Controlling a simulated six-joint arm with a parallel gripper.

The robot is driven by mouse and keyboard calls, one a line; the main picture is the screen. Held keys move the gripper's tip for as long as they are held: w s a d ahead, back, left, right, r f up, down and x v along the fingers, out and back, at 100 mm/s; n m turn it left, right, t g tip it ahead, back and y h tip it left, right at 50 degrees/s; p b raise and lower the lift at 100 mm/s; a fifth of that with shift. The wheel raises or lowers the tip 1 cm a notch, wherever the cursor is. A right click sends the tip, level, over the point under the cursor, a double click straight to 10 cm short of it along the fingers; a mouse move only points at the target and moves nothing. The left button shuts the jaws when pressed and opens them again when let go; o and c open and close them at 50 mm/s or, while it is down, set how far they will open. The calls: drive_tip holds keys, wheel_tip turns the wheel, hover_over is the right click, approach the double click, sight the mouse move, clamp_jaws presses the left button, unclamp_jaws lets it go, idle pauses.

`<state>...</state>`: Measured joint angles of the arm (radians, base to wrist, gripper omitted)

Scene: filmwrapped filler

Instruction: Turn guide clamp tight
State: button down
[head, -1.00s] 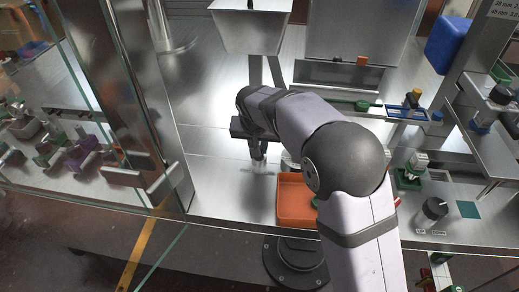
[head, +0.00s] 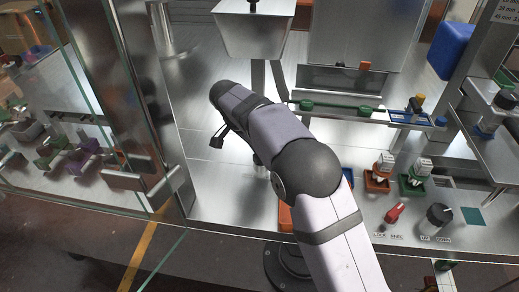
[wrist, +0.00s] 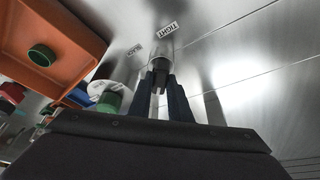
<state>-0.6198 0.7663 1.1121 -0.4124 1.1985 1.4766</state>
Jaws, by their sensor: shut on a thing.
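In the wrist view, the guide clamp (wrist: 164,58) is a small grey upright piece with a dark lower part, standing by a label reading TIGHT (wrist: 168,30). A second small label (wrist: 135,49) lies to its left and is hard to read. My gripper (wrist: 161,78) has its two dark blue fingers shut on the clamp's dark part. The fingers hide much of it, so its exact turn angle cannot be told. In the head view, my arm covers the clamp and most of the gripper.
A green-topped piece (wrist: 108,102) is near the fingers. In the head view, a guide rail (head: 340,109) runs behind my arm, and a glass panel (head: 85,120) stands left.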

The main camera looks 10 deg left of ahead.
idle(0.5)
drive_tip(key=c, duration=1.6)
unclamp_jaws()
drive_tip(key=shift+c, duration=0.2)
drive_tip(key=b+v, duration=0.2)
drive_tip(key=v, duration=0.5)
drive_tip(key=shift+r, duration=0.2)
